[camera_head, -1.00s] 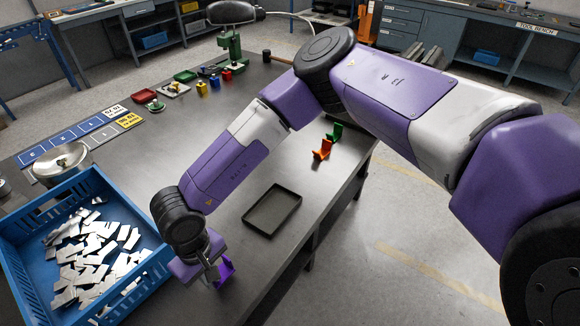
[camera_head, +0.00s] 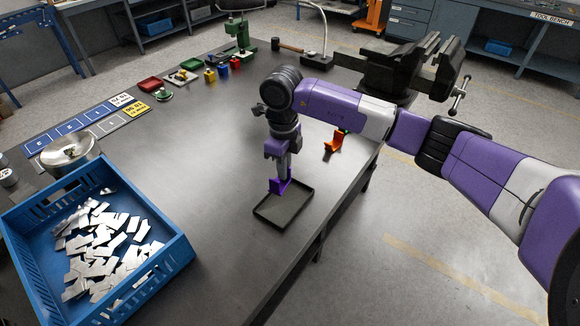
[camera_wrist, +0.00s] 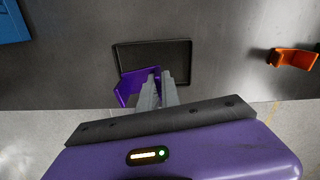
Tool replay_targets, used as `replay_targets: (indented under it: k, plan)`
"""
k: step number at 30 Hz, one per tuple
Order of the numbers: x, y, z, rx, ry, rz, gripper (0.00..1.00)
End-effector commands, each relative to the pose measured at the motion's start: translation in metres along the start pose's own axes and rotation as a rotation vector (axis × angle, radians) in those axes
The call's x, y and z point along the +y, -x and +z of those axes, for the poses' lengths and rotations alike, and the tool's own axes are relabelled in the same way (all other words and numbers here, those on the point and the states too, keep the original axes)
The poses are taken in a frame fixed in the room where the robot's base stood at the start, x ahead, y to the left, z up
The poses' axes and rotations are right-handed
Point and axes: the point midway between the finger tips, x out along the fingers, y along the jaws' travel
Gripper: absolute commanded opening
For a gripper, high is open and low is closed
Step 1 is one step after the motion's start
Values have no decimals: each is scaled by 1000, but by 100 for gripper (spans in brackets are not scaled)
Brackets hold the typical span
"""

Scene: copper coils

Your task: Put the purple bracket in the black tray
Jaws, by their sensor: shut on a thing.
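The purple bracket (camera_head: 281,187) is held between the fingers of my gripper (camera_head: 281,176), which is shut on it. In the head view it overlaps the back-left part of the black tray (camera_head: 285,211). In the wrist view the bracket (camera_wrist: 130,86) covers the near-left corner of the tray (camera_wrist: 152,54), and part of it extends past the rim. It appears to be at or above the tray; I cannot tell the exact gap. The visible floor of the tray is empty.
An orange bracket (camera_head: 334,142) stands right of the tray, with a green piece partly hidden behind my arm. A blue crate (camera_head: 176,262) of metal pieces stands at the left. A vise (camera_head: 412,68) is at the back right.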

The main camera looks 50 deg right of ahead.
Motion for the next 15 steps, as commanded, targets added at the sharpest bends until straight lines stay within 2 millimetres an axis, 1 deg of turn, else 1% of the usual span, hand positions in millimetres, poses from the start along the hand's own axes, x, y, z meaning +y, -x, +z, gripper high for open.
replay_targets:
  k: [1,5,11,15]
  plan:
    - [-5,0,-5,-2,-61,3,0]
    - [-13,0,-11,-1,-148,0,0]
    - [-13,-6,-12,-1,-162,0,0]
    - [-13,-15,-12,-1,-160,1,0]
